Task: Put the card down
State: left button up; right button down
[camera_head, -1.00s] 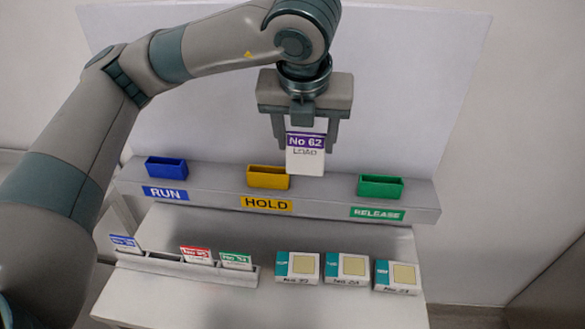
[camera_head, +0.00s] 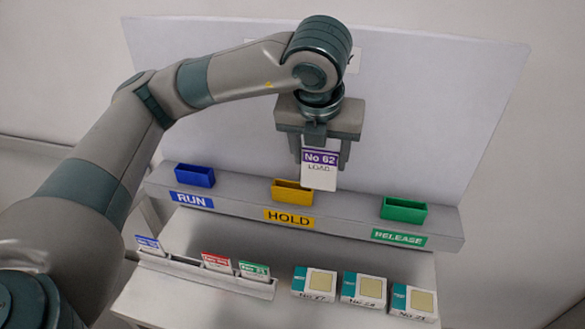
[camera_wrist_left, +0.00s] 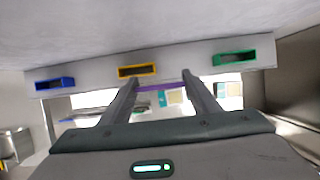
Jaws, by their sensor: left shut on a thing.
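My left gripper (camera_head: 320,152) is shut on a white card (camera_head: 319,176) with a purple band reading "No 62" and the word "LOAD" below it. The card hangs upright above the shelf, between the yellow HOLD holder (camera_head: 292,192) and the green RELEASE holder (camera_head: 403,211), nearer the yellow one. A blue RUN holder (camera_head: 195,175) is at the left. In the left wrist view, the gripper fingers (camera_wrist_left: 160,84) point toward the shelf, with a thin purple edge of the card between them. My right gripper is not seen.
A grey rack (camera_head: 205,273) on the lower table holds a blue, a red and a green card. To its right lie three white boxes (camera_head: 363,289) with teal sides. A pale panel (camera_head: 450,110) rises behind the shelf.

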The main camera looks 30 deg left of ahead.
pick_arm(q)
jog(key=w+a+f+p, duration=0.2)
jog(key=a+f, duration=0.2)
jog(key=a, duration=0.3)
jog(key=shift+w+f, duration=0.2)
jog(key=shift+f, duration=0.05)
notch_tip(320, 180, down, 3)
jog(key=p, duration=0.2)
jog(key=shift+p, duration=0.3)
jog(key=shift+f, duration=0.5)
